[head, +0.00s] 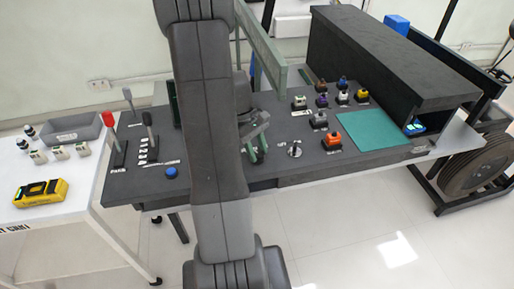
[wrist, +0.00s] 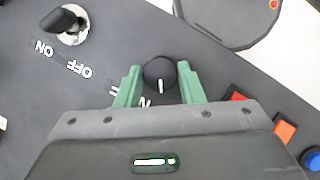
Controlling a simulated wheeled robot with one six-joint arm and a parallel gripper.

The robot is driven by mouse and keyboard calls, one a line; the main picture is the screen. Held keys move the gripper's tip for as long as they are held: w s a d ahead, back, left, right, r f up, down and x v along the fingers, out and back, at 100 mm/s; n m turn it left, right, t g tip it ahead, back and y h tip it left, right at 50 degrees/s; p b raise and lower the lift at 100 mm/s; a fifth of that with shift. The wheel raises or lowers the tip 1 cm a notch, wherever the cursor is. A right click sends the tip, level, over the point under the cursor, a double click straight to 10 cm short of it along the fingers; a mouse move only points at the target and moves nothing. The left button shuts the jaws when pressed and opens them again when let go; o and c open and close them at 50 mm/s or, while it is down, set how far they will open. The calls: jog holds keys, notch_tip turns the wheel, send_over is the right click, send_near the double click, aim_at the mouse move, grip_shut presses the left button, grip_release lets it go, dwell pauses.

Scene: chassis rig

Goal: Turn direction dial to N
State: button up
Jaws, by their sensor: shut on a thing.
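The direction dial is a round black knob (wrist: 160,72) with a white pointer line, on the dark console top. In the wrist view the line points down toward my gripper. A white letter that looks like N (wrist: 146,102) sits just below and slightly left of the line, partly covered by my gripper. Another mark (wrist: 114,91) left of it is mostly hidden. My gripper (wrist: 163,85) has its green fingers shut on the dial, one on each side. In the head view my gripper (head: 257,149) is low over the console and the dial is not clearly visible.
A black lever switch (wrist: 66,22) with ON and OFF labels is left of the dial in the wrist view. Red (wrist: 236,97) and orange (wrist: 283,128) parts and a blue button (wrist: 312,159) are at right. A teal mat (head: 367,129) lies at the console's right.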

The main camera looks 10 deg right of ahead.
jog(key=m+y, duration=0.1)
jog(key=m, duration=0.2)
jog(key=m+y+p, duration=0.1)
jog(key=m, duration=0.2)
jog(key=shift+w+d+g+p, duration=0.1)
jog(key=shift+d+g+p, duration=0.05)
jog(key=shift+g+p, duration=0.15)
jog(key=shift+m, duration=0.3)
jog(key=o, duration=1)
jog(key=shift+r, duration=0.1)
jog(key=v, duration=1.3)
jog(key=shift+w+d+r, duration=0.15)
jog(key=shift+d+r, duration=0.1)
jog(key=shift+r, duration=0.05)
jog(key=x, duration=1.4)
jog(key=shift+a, duration=0.3)
